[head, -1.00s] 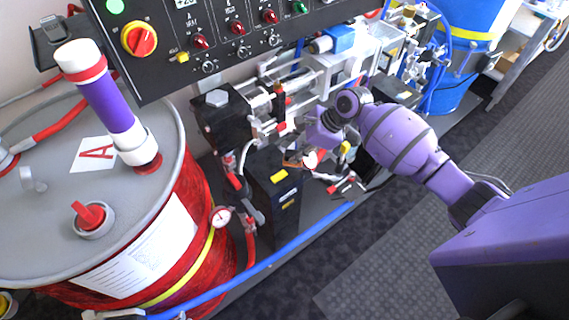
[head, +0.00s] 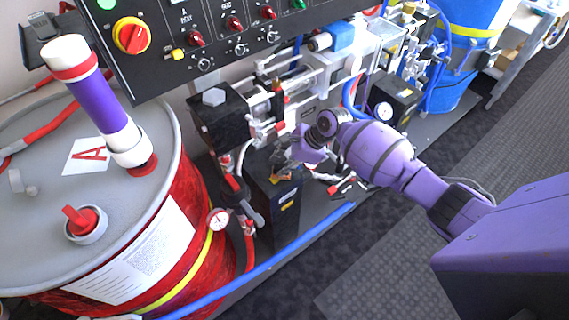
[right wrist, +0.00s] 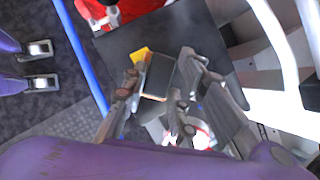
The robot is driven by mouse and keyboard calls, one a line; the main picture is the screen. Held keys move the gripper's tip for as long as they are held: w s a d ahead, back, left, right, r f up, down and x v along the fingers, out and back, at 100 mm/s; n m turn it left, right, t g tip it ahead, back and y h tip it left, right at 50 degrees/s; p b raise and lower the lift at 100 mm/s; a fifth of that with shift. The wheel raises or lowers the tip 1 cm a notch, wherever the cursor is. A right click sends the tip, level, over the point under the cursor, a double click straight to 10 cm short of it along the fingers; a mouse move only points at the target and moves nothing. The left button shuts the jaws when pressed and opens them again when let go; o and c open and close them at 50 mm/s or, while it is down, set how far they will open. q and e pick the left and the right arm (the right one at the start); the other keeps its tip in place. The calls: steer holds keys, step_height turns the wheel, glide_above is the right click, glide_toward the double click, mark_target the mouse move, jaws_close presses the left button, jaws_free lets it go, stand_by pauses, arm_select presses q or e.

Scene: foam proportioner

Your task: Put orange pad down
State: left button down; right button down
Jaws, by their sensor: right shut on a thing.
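My right gripper (head: 283,163) is over the top of a black box (head: 272,205) beside the pump assembly. In the right wrist view, the two fingers of this gripper (right wrist: 155,99) stand on either side of a dark rectangular pad (right wrist: 159,75) with an orange-brown edge, and are shut on it. In the head view only a small orange-brown part of the pad (head: 281,173) shows below the fingers. I cannot tell whether the pad touches the box top. My left gripper is not in view.
A red drum (head: 190,235) with a grey lid stands at the left. A control panel (head: 200,35) hangs above. A pressure gauge (head: 218,220) and a blue hose (head: 270,262) are near the box.

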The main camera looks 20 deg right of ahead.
steer(key=c, duration=1.4)
jaws_free()
